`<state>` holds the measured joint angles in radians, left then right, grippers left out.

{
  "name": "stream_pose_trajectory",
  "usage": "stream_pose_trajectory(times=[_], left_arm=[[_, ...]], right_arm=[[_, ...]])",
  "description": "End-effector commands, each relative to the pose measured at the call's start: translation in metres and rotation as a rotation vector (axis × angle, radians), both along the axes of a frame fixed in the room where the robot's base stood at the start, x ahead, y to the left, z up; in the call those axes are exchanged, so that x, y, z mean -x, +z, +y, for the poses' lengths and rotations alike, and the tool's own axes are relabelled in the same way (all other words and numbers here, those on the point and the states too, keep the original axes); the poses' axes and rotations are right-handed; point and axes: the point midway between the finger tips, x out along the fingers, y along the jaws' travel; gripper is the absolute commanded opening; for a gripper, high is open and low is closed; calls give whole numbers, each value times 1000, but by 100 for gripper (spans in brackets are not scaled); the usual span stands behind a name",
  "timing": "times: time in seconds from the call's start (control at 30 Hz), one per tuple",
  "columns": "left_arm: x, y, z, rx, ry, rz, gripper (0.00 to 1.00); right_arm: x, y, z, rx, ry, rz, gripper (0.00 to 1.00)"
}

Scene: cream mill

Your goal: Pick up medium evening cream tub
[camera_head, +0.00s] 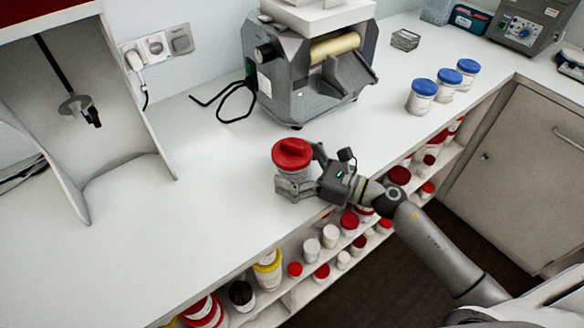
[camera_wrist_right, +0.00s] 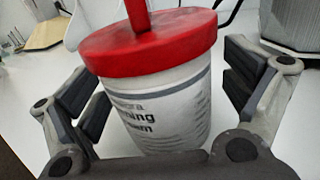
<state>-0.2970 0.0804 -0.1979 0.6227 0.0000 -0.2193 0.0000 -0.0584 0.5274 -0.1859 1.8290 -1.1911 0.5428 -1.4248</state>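A white tub with a red lid (camera_head: 292,155) stands upright on the white counter, left of my right gripper. In the right wrist view the tub (camera_wrist_right: 165,100) fills the middle, and its partly visible label ends in "ning" and "am"; the full name cannot be read. My right gripper (camera_head: 300,172) has its fingers on either side of the tub. In the wrist view the fingers are spread, with a narrow gap showing at the right side, so it looks open around the tub rather than shut on it. My left gripper is not in view.
A grey roller mill (camera_head: 310,85) stands behind the tub. Several blue-lidded tubs (camera_head: 423,97) stand at the back right. Shelves below the counter edge hold red-lidded jars (camera_head: 349,221) and a yellow-lidded one (camera_head: 267,262). The counter left of the tub (camera_head: 200,210) is clear.

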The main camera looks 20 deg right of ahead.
Motion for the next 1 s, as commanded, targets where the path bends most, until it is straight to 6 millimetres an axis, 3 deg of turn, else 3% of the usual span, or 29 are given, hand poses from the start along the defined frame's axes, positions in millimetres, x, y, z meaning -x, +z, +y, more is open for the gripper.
stream_pose_trajectory(times=[0.07, 0.47, 0.77, 1.0], left_arm=[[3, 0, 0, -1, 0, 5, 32], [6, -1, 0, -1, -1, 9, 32], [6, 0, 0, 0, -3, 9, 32], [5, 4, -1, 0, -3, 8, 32]], right_arm=[[0, 0, 0, 0, 0, 0, 87], [0, 0, 0, 0, 0, 0, 36], [0, 4, 0, -2, 0, -3, 35], [0, 26, -1, 2, 2, -6, 35]])
